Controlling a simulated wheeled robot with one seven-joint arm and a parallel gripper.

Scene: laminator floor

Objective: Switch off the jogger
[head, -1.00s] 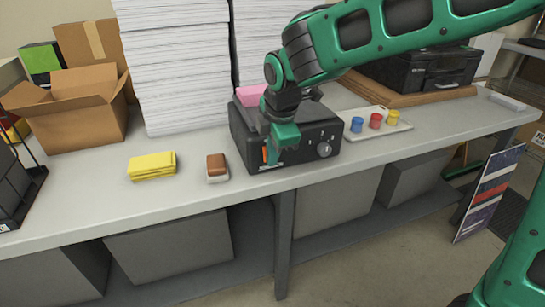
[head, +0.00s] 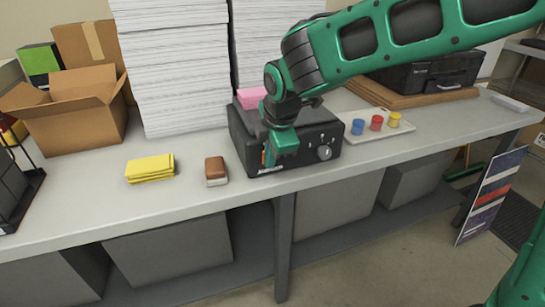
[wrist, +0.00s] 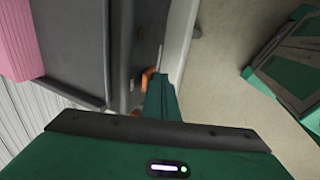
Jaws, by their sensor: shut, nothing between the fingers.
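The jogger is a black box (head: 318,133) on the bench, with a round dial (head: 324,152) at the right of its front face. An orange part, which looks like its switch, shows at the left of that face, mostly hidden by my gripper (head: 270,163). My gripper is shut and empty, pointing down at the left front of the jogger. In the wrist view the green fingers (wrist: 160,88) are together right beside the orange part (wrist: 148,77). I cannot tell whether they touch it, or which way the switch is set.
A pink pad (head: 251,97) lies on top of the jogger. Tall paper stacks (head: 172,65) stand behind. A yellow cloth (head: 150,168) and a brown-and-white block (head: 216,171) lie to the left. A tray with coloured pots (head: 378,134) stands to the right.

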